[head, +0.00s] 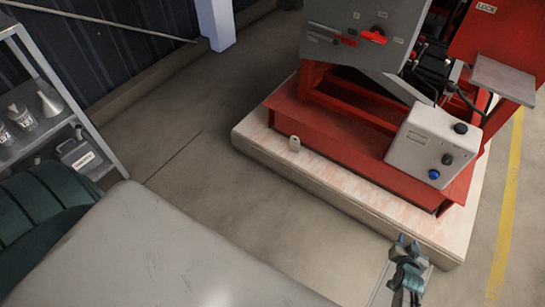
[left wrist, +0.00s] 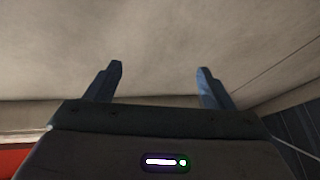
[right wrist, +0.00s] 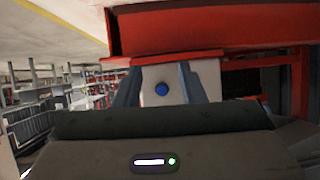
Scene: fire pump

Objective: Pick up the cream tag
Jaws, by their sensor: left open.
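The cream tag (head: 294,143) is a small pale piece with a dark hole near its top. It is at the left part of the pale plinth (head: 335,190), close to the red base frame. My right gripper (head: 408,246) is over the plinth's front right edge, well away from the tag. Its fingers stand apart in the right wrist view (right wrist: 160,85), with nothing seen held between them. My left gripper (left wrist: 159,70) is open and empty, facing bare pale floor. The left gripper is out of the head view, and the tag shows in neither wrist view.
A red pump frame (head: 350,135) stands on the plinth. A white control box (head: 433,145) with a blue button is mounted at its front; it also shows in the right wrist view (right wrist: 178,80). A metal shelf (head: 45,110) with containers is at left. Floor between is clear.

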